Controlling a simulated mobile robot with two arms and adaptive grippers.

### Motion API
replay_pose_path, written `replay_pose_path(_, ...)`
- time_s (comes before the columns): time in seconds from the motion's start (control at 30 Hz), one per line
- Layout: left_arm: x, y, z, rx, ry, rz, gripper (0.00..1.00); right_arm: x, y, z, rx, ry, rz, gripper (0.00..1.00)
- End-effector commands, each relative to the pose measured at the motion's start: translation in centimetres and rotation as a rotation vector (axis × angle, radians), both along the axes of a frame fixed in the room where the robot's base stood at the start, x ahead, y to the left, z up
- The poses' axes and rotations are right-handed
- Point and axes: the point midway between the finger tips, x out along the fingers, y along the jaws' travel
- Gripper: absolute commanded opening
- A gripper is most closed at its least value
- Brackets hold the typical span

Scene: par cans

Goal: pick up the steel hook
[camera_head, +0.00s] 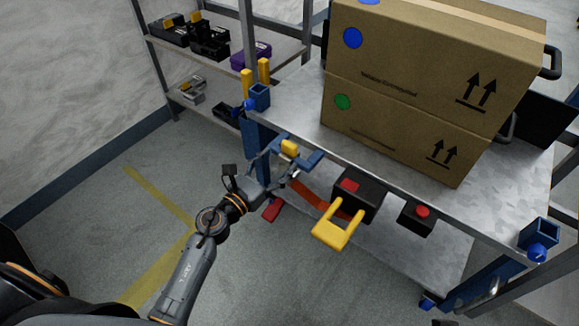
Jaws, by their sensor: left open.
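I cannot make out a steel hook with certainty. My left gripper (276,170) is open, at the near left edge of the metal cart (300,115). Its fingers are beside a blue bracket (308,160) and a small yellow piece (289,148); whether they touch is unclear. No held thing shows in it. My right gripper is not in view.
Two stacked cardboard boxes (400,100) stand on the cart. A black box with a red top (358,195), a yellow U-shaped handle (338,228) and a red button box (417,218) are at its front. Shelves (215,75) with bins stand at back left.

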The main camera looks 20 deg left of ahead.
Motion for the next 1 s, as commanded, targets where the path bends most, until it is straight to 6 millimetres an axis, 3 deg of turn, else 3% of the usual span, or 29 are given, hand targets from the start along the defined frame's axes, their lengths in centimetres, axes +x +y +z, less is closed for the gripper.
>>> replay_pose_path(0.37, 4.5, -1.6, -0.2, -0.002, 0.0, 0.001, 0.68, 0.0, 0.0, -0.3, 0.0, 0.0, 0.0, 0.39)
replay_pose_path(0.67, 5.0, -1.8, -0.2, -0.002, 0.002, 0.001, 0.68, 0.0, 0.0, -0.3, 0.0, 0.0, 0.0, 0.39)
replay_pose_path(1.0, 4.9, -1.8, -0.2, -0.002, 0.002, 0.0, 0.01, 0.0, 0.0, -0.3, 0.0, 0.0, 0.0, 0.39)
